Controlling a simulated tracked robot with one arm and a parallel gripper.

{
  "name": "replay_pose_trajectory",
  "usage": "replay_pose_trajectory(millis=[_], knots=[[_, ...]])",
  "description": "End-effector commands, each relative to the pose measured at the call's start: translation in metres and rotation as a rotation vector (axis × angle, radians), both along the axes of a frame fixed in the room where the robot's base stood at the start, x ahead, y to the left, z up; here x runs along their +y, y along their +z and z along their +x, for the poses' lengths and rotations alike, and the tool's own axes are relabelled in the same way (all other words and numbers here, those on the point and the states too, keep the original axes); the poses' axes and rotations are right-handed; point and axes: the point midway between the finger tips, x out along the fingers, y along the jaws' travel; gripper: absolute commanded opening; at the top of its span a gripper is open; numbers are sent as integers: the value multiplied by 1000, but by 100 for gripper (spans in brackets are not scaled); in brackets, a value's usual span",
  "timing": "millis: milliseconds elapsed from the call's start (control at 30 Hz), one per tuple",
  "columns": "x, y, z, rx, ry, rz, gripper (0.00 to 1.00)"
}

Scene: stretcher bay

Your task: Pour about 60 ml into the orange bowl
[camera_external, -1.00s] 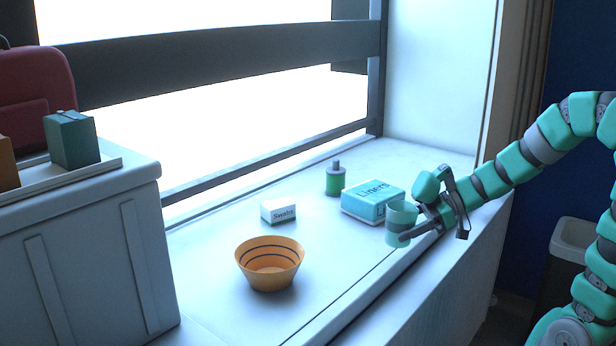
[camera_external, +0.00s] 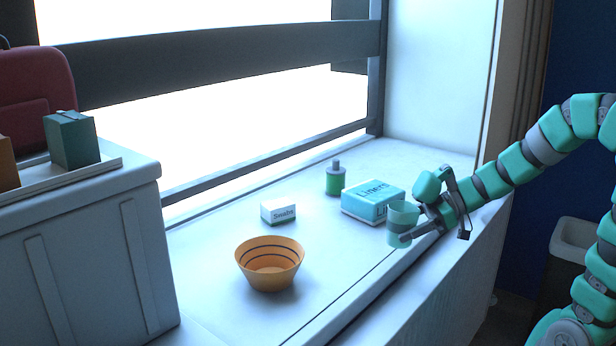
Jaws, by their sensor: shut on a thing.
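The orange bowl (camera_external: 269,274) with dark stripes inside stands upright on the white sill, left of the middle. No liquid shows in the part of its inside that I see. My gripper (camera_external: 407,237) is at the right, over the front edge of the sill, and is shut on a pale teal cup (camera_external: 402,219). The cup is about upright, well apart from the bowl to its right. What is inside the cup cannot be seen.
A box of liners (camera_external: 372,202) lies just behind the cup. A green bottle (camera_external: 335,180) and a small white swabs box (camera_external: 279,212) stand further back. A large white chest (camera_external: 85,245) is at the left. The sill between bowl and cup is clear.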

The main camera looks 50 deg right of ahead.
Motion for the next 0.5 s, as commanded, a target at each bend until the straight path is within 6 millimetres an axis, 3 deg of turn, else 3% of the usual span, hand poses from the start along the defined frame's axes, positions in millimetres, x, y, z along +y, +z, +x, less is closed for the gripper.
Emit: replay_pose_trajectory(millis=[333,500], knots=[[1,1,2,-1,0,-1,30],[9,5,14,-1,0,-1,30]])
